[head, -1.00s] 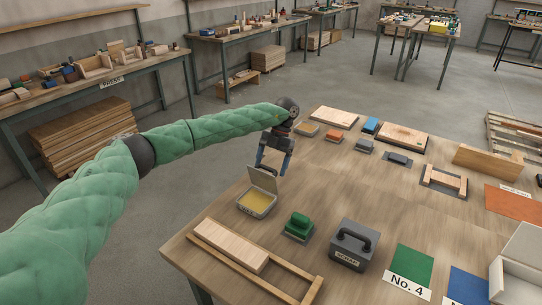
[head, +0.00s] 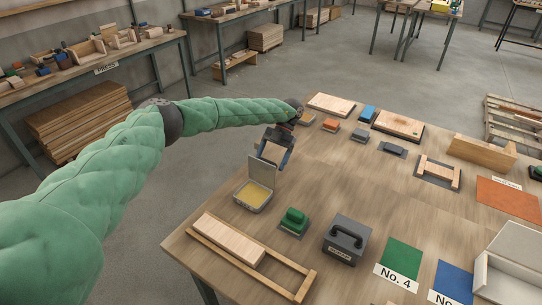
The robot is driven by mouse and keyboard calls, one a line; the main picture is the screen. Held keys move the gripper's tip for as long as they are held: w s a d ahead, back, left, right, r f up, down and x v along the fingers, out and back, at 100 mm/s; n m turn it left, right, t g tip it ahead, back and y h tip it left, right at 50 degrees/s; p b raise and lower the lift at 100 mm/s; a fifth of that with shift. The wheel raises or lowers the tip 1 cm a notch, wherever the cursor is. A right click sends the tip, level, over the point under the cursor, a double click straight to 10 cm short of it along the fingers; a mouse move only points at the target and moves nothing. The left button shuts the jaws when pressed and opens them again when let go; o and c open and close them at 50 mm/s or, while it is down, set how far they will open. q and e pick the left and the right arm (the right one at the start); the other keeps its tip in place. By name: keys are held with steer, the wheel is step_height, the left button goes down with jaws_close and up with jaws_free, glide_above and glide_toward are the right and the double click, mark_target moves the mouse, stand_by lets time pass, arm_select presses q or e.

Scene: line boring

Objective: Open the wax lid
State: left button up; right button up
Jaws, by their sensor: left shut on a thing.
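The wax tin (head: 254,206) is a small pale box with yellow wax inside, on the table's left side. Its lid (head: 262,172) stands up at the tin's far edge, so the tin is open. My left gripper (head: 273,158) is at the lid's upper edge, just behind it, and is shut on the lid. The exact contact at the fingertips is too small to make out. My right gripper is out of view.
A green block (head: 294,220) and a grey handled box (head: 346,240) stand to the tin's right. A wooden frame with a board (head: 229,240) lies in front. Bare tabletop (head: 345,180) stretches to the right of the gripper.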

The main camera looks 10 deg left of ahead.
arm_select(q)
steer(key=shift+s+f, duration=0.2)
steer(key=shift+f, duration=0.2)
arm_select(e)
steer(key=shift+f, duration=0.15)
arm_select(q)
steer(key=o, duration=1.3)
steer(key=shift+r, duration=0.1)
steer(key=shift+w+r, duration=0.1)
steer(key=shift+w, duration=0.05)
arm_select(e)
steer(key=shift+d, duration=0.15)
arm_select(q)
steer(key=b+v, duration=0.2)
steer(key=v, duration=0.5)
steer(key=shift+w+r+b, duration=0.15)
steer(key=shift+w+b, duration=0.15)
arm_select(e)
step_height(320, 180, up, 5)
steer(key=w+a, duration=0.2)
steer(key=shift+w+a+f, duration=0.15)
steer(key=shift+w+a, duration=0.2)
arm_select(q)
steer(key=shift+w+d, duration=0.1)
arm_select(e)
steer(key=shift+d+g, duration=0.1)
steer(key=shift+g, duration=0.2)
